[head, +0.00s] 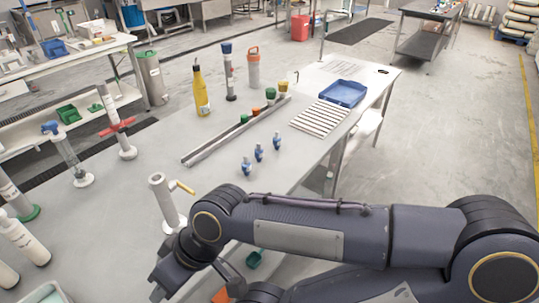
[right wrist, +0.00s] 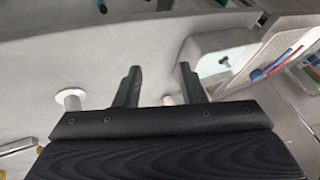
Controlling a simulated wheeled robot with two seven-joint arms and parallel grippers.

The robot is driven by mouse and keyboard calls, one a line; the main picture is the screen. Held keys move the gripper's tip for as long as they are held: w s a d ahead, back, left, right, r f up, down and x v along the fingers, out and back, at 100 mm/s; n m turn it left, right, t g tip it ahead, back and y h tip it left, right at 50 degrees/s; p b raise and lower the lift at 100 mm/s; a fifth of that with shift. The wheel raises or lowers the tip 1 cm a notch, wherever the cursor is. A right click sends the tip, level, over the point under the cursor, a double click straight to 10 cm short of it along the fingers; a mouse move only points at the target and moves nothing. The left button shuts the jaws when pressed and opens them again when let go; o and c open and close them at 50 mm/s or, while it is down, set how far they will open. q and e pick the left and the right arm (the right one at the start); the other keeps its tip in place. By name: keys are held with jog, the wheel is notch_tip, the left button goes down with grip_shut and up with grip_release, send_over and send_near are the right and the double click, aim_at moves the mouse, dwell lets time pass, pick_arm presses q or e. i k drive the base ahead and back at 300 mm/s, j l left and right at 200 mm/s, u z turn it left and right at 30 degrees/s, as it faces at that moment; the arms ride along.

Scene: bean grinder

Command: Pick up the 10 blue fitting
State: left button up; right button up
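Three small blue fittings stand upright in a row on the grey table: a near one (head: 246,167), a middle one (head: 259,153) and a far one (head: 277,142). I cannot read any number on them. My right gripper (head: 163,284) is low at the front of the head view, left of and nearer than the fittings and well apart from them. In the right wrist view, my right gripper (right wrist: 159,82) is open with nothing held between its two dark fingers. No blue fitting can be made out there. My left gripper is not in view.
A yellow bottle (head: 201,92) stands farther back. Bare table surrounds the fittings.

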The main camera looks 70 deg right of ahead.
aim_at(258, 152)
jog(key=k+z, duration=0.1)
jog(key=z, duration=0.35)
jog(key=l+z, duration=0.15)
jog(key=z, duration=0.35)
jog(key=k+l+z, duration=0.1)
jog(key=z, duration=1.05)
jog(key=u, duration=0.8)
jog(key=i+l+u, duration=0.15)
jog(key=l+u, duration=0.25)
jog(key=i+l+u, duration=0.1)
jog(key=l+u, duration=0.65)
jog(key=l, duration=0.15)
